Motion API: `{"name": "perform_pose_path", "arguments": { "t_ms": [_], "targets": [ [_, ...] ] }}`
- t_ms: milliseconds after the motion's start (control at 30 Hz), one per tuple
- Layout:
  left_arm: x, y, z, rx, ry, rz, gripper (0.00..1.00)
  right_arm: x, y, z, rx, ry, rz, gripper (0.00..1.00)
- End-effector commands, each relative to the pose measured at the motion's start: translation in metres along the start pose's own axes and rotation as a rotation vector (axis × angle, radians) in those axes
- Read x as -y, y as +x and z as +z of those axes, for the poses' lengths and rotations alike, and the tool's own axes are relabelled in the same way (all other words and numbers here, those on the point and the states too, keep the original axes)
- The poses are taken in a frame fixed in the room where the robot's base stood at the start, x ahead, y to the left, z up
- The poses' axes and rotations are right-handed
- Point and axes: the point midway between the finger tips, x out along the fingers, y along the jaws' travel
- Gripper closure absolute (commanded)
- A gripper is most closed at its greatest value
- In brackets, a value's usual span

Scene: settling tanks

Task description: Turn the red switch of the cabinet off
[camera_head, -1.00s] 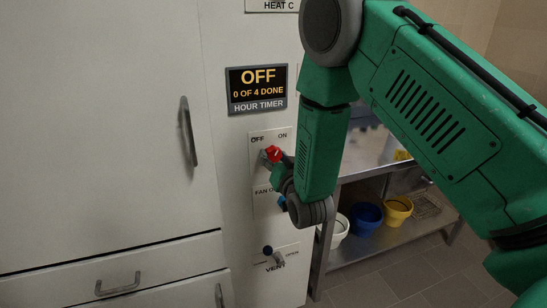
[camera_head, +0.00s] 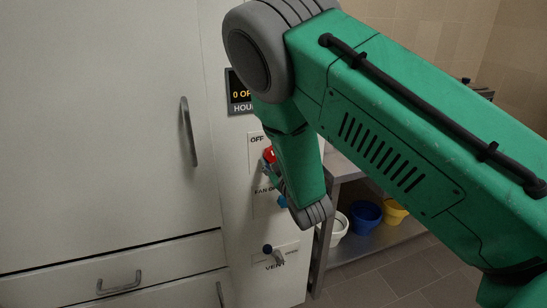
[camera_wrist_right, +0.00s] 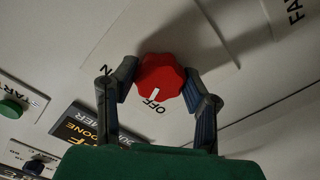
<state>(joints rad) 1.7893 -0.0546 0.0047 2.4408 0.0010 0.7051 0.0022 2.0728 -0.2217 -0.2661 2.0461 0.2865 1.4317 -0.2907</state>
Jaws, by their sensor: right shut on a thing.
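The white cabinet (camera_head: 90,130) fills the left of the head view. Its red switch (camera_head: 269,155) sits on a plate marked OFF, partly behind my right arm. In the right wrist view the red switch (camera_wrist_right: 160,72) is a lobed knob, and its white pointer line faces the word OFF. My right gripper (camera_head: 273,167) is at the switch. Its two fingers (camera_wrist_right: 158,78) are on either side of the knob, shut on it. The ON label is mostly hidden in both views. My left gripper is not in view.
An hour timer display (camera_head: 240,92) above the switch is partly covered by my arm. A blue fan knob (camera_head: 283,201) and a vent knob (camera_head: 267,249) are below. A metal shelf with blue (camera_head: 366,216) and yellow (camera_head: 396,211) pots stands to the right.

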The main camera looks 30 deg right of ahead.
Motion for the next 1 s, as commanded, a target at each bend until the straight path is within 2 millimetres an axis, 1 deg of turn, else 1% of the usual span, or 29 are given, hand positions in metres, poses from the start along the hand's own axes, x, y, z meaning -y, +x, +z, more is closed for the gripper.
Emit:
{"name": "perform_pose_path", "arguments": {
  "t_ms": [33, 200, 400, 600, 1000],
  "targets": [
    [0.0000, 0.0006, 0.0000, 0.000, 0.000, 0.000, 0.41, 0.0037, -0.0018, 0.0026, 0.006, -0.037, -0.009, 0.90],
    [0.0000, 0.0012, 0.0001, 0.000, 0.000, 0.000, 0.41, 0.0039, -0.0018, 0.0029, 0.006, -0.138, -0.009, 0.90],
    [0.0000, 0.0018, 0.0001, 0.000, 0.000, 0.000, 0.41, 0.0042, -0.0018, 0.0029, 0.006, -0.213, -0.011, 0.90],
    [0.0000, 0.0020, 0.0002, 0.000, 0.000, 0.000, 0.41, 0.0040, -0.0017, 0.0028, 0.006, -0.245, -0.011, 0.90],
    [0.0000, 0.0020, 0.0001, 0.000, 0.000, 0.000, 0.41, 0.0044, -0.0016, 0.0028, 0.006, -0.249, -0.011, 0.90]
  ]
}}
